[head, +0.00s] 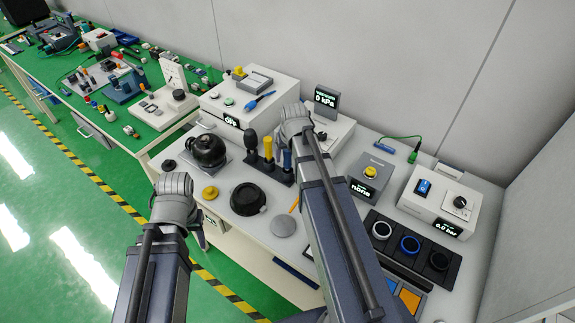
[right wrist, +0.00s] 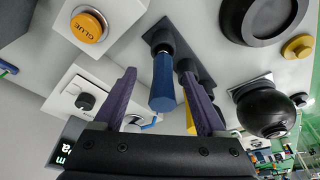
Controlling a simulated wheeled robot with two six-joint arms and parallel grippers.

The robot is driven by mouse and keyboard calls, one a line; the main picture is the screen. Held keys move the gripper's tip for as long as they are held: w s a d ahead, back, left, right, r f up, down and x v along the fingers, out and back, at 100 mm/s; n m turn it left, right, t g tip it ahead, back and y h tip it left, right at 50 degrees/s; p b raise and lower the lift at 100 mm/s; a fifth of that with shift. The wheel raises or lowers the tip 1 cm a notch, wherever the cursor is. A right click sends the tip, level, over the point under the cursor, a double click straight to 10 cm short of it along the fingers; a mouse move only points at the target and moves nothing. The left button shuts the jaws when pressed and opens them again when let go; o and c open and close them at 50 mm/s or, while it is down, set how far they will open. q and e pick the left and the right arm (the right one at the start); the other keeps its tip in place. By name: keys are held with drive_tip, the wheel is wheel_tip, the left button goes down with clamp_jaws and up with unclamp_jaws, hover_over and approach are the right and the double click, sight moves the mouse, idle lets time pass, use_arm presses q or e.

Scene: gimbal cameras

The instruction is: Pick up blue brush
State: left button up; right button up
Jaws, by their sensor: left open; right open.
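The blue brush (head: 287,160) stands upright in a dark holder (head: 281,175) on the white bench, at the right end of a row with a yellow-handled tool (head: 268,149) and a black-handled one (head: 250,142). In the right wrist view its blue handle (right wrist: 163,84) shows between the two purple fingers of my right gripper (right wrist: 158,73), which is open; no contact is clear. In the head view my right wrist (head: 294,122) is just above and right of the handle. My left gripper (head: 176,200) is open and apart, at the bench's front left; its fingers are mostly hidden.
A black round flask-like object (head: 207,151) stands left of the holder. A black dish (head: 248,198) and a grey disc (head: 283,224) lie in front. A box with a yellow button (head: 370,172) is to the right. A white box (head: 240,105) stands behind.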

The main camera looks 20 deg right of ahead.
sight(287, 162)
drive_tip(key=shift+w+b+x, duration=0.1)
drive_tip(key=shift+b+x, duration=1.15)
drive_tip(key=shift+x, duration=0.05)
drive_tip(key=shift+w+b+x, duration=0.15)
drive_tip(key=shift+b+x, duration=1.1)
drive_tip(key=shift+x, duration=0.05)
drive_tip(key=shift+a+r, duration=0.15)
clamp_jaws()
